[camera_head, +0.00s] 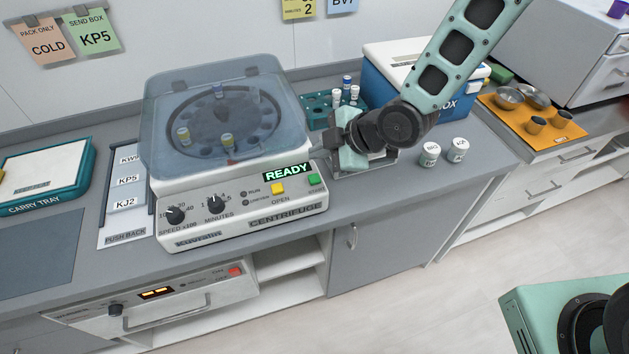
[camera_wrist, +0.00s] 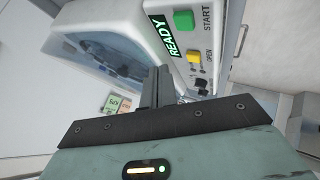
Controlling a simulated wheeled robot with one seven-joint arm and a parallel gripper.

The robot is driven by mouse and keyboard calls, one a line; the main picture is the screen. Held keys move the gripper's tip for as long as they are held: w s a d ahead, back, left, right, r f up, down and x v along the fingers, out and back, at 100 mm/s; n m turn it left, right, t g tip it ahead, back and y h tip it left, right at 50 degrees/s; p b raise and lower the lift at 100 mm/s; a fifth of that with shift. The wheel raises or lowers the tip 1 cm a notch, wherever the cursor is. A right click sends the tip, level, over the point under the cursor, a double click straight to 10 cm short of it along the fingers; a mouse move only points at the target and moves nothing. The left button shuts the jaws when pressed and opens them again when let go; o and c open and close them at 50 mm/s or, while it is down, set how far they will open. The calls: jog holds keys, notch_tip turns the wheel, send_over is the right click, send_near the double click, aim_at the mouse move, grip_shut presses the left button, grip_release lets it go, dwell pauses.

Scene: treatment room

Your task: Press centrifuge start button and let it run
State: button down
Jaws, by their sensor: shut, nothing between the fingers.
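The centrifuge (camera_head: 240,222) stands on the counter with its clear lid (camera_head: 215,80) down over a rotor holding several tubes. Its green display (camera_head: 287,172) reads READY. The green start button (camera_head: 314,179) is at the right end of the front panel, beside the yellow open button (camera_head: 278,188). In the wrist view the green start button (camera_wrist: 184,20) and yellow open button (camera_wrist: 193,57) show beyond my fingers. My gripper (camera_head: 316,152) is shut and empty, just behind and above the start button, near the machine's right side. The wrist view shows the shut fingers (camera_wrist: 157,76) apart from the start button.
A teal tube rack (camera_head: 318,106) stands behind my gripper. Two white-capped jars (camera_head: 430,154) stand to the right, with a blue box (camera_head: 385,88) behind. A carry tray (camera_head: 45,175) and a push-back card holder (camera_head: 124,210) lie left. Space in front of the panel is clear.

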aim_at(319, 179)
jog(key=shift+f+b, duration=1.6)
jog(key=shift+f, duration=0.75)
jog(key=shift+f+b, duration=0.4)
jog(key=shift+b, duration=0.15)
